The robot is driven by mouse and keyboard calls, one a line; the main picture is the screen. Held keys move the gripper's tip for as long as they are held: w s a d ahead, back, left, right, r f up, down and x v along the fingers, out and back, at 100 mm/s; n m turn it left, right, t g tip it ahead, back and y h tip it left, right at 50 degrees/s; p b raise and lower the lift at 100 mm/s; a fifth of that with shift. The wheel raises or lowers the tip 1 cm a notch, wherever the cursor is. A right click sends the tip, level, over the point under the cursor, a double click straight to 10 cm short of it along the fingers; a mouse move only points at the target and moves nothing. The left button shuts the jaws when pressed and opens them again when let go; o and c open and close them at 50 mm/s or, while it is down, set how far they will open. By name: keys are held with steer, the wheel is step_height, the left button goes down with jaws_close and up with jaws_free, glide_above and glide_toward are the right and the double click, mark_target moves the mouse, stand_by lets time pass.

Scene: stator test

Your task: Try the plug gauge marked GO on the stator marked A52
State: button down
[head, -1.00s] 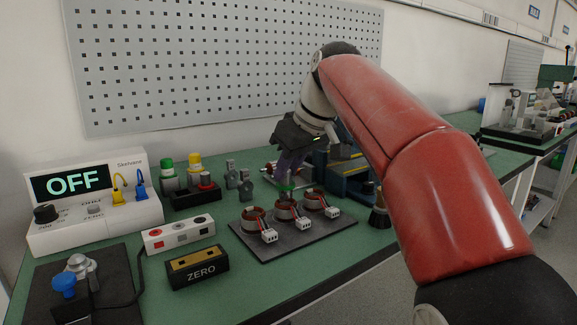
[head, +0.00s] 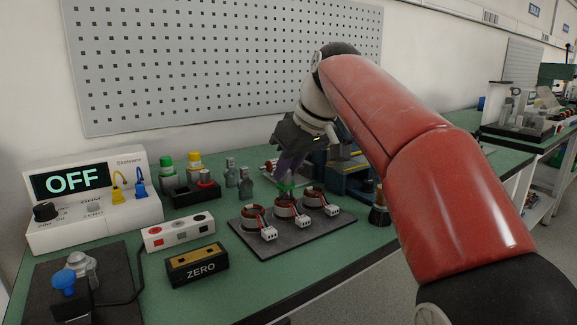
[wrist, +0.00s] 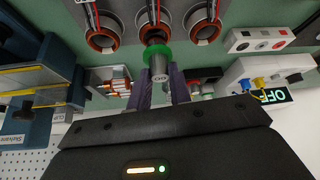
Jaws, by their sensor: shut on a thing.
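My gripper (head: 288,172) is shut on a plug gauge with a green collar (head: 286,186). In the wrist view the gauge (wrist: 159,66) shows grey behind the green collar, with a small mark that looks like GO, between my gripper's fingers (wrist: 160,88). It points down at the middle stator (head: 286,209), a copper-wound ring with wires and a white connector. I cannot tell whether the tip is in the bore or just above it. A left stator (head: 252,219) and a right stator (head: 314,200) stand beside it. I cannot read any A52 marking.
The stators sit on a dark plate (head: 264,251). A ZERO block (head: 197,268), a white box with round ports (head: 178,233) and a tester reading OFF (head: 92,195) stand left. Grey fixtures (head: 246,184) are behind. A brush (head: 379,212) stands right, near the table edge.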

mark_target(289, 171)
steer(key=shift+f, duration=0.35)
stand_by(1.5)
steer(key=shift+r, duration=0.1)
steer(key=shift+r+p, duration=0.55)
steer(key=shift+p, duration=0.05)
steer(key=shift+r, duration=0.2)
steer(key=shift+r+p, duration=1)
steer(key=shift+r, duration=1.4)
